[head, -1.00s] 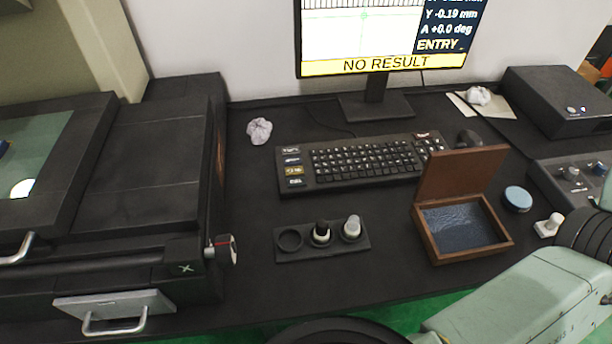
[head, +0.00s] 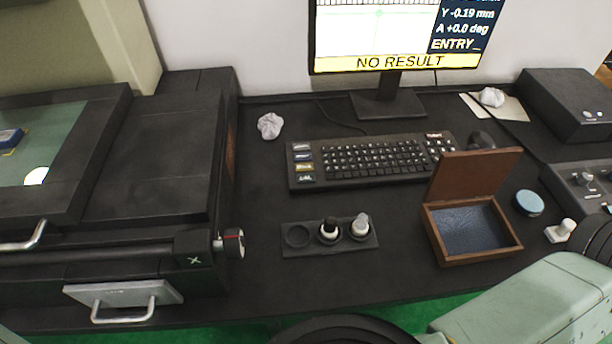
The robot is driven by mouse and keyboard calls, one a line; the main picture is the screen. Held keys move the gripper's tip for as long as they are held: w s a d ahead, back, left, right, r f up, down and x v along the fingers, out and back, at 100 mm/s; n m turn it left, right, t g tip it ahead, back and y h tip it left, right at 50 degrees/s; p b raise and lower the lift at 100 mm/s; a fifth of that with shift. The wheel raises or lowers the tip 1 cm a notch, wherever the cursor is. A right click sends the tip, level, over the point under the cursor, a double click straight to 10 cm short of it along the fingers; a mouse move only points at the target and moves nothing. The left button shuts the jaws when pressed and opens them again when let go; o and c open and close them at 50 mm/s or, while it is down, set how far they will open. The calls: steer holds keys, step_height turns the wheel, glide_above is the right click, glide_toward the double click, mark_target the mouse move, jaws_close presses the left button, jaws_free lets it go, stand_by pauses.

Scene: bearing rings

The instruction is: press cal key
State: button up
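The black keyboard (head: 372,160) lies on the dark desk in front of the monitor (head: 395,62). Its left end has a column of larger labelled keys (head: 304,163), one of them yellowish. Another labelled key with a reddish mark sits at its top right (head: 434,135). The monitor shows "NO RESULT" and "ENTRY_". My gripper is not in view; only pale green and black parts of my arm show at the lower right.
An open wooden box (head: 470,232) stands right of a black holder (head: 290,250) with two small bottles. A crumpled paper ball (head: 270,126) lies left of the keyboard, a mouse (head: 481,139) at its right. A large dark machine (head: 150,150) fills the left. Desk between keyboard and holder is clear.

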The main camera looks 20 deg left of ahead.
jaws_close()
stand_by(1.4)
